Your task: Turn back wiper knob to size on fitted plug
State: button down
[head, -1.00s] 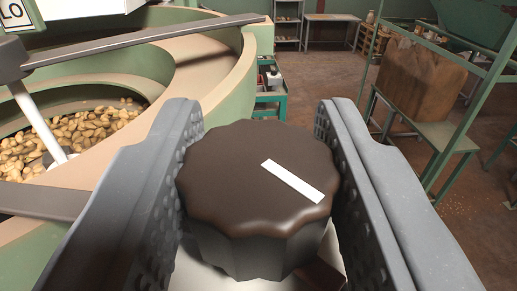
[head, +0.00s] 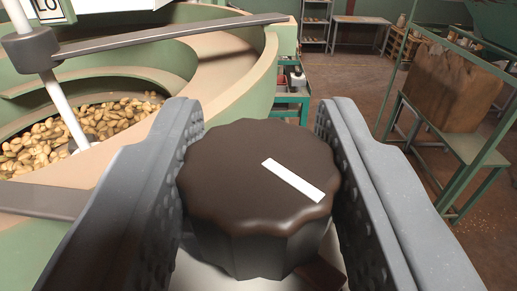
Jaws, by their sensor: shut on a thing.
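The dark brown wiper knob (head: 250,190) fills the middle of the head view, with a scalloped rim and a white pointer mark (head: 292,180) slanting down to the right on its top. My gripper (head: 260,165) has one ribbed grey jaw on each side of the knob and is shut on it. A pale metal surface (head: 215,275) shows just below the knob. A fitted plug and any size markings around the knob cannot be made out.
At left is a green and tan round hopper bowl (head: 235,85) holding many nuts (head: 75,130), with a grey wiper arm (head: 170,45) across it. A green stand with a brown sack (head: 450,85) is at right. Open floor (head: 345,85) lies between.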

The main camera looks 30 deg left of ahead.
jog(key=c, duration=0.9)
grip_release()
jog(key=shift+c, duration=0.2)
jog(key=b+v, duration=0.5)
jog(key=v, duration=0.9)
jog(key=shift+w, duration=0.15)
jog(key=s+d+f+m+h+b, duration=0.2)
jog(key=s+d+f+h+b, duration=0.1)
jog(key=s+f, duration=0.5)
jog(key=s+d+f+m+h+b, duration=0.3)
jog(key=s+f+h+b, duration=0.2)
jog(key=f, duration=0.7)
jog(key=s+b, duration=0.2)
jog(key=s, duration=0.1)
jog(key=shift+s+f+m+b, duration=0.25)
jog(key=shift+s+m+b, duration=0.05)
jog(key=shift+b, duration=0.05)
